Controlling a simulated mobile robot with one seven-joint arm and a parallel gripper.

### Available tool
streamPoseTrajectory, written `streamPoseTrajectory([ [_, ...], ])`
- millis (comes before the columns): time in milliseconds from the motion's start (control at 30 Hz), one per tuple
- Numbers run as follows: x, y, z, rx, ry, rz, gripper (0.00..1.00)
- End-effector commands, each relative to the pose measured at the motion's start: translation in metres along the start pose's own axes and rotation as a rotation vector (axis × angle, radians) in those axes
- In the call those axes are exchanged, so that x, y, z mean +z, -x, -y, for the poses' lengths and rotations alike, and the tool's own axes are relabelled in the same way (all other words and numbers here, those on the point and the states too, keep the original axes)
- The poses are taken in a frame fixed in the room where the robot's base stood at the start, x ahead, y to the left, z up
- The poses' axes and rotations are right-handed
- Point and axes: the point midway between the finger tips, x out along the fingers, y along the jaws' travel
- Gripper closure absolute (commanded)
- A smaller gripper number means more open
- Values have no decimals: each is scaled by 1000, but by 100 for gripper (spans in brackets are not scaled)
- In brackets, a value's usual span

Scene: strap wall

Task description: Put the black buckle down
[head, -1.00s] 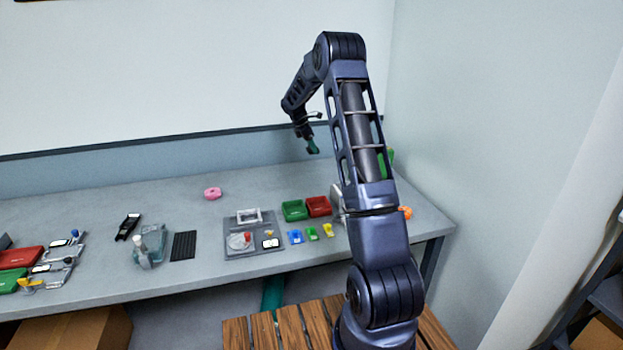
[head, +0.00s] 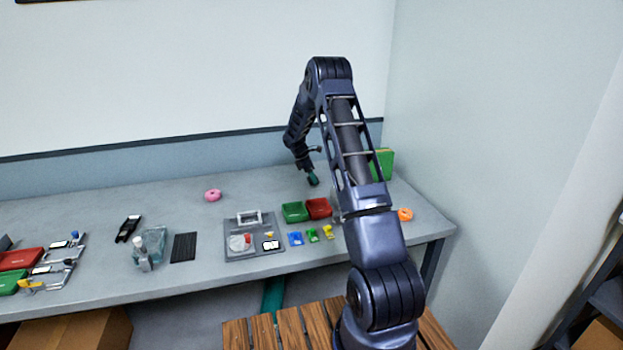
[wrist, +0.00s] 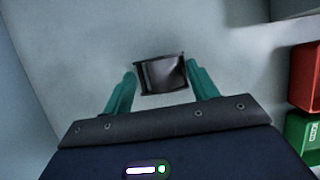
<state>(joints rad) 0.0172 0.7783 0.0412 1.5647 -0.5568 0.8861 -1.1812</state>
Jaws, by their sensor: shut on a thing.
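The black buckle (wrist: 162,75) is between the two teal fingertips of my gripper (wrist: 160,84) in the wrist view. My gripper is shut on it, with bare grey surface beyond. In the head view my gripper (head: 313,181) is low over the back right of the grey workbench (head: 100,208), behind the red bin. The buckle cannot be made out in the head view. I cannot tell whether it touches the bench.
A green bin (head: 294,212) and a red bin (head: 318,208) stand close in front of my gripper. A green block (head: 384,160) and an orange ring (head: 405,214) are to the right. A pink ring (head: 213,195) lies to the left, with clear bench between.

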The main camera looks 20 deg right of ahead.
Motion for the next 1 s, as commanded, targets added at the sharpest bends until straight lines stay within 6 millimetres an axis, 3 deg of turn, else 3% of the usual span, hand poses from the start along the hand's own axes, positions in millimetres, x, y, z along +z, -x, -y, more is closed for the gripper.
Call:
streamPoseTrajectory([
  [100,-4,-9,0,1,1,0,66],
  [467,-5,-12,0,1,1,0,66],
  [500,-5,-11,0,1,0,0,36],
  [600,-5,-11,0,1,0,0,20],
  [1000,-4,-4,0,2,0,-1,20],
])
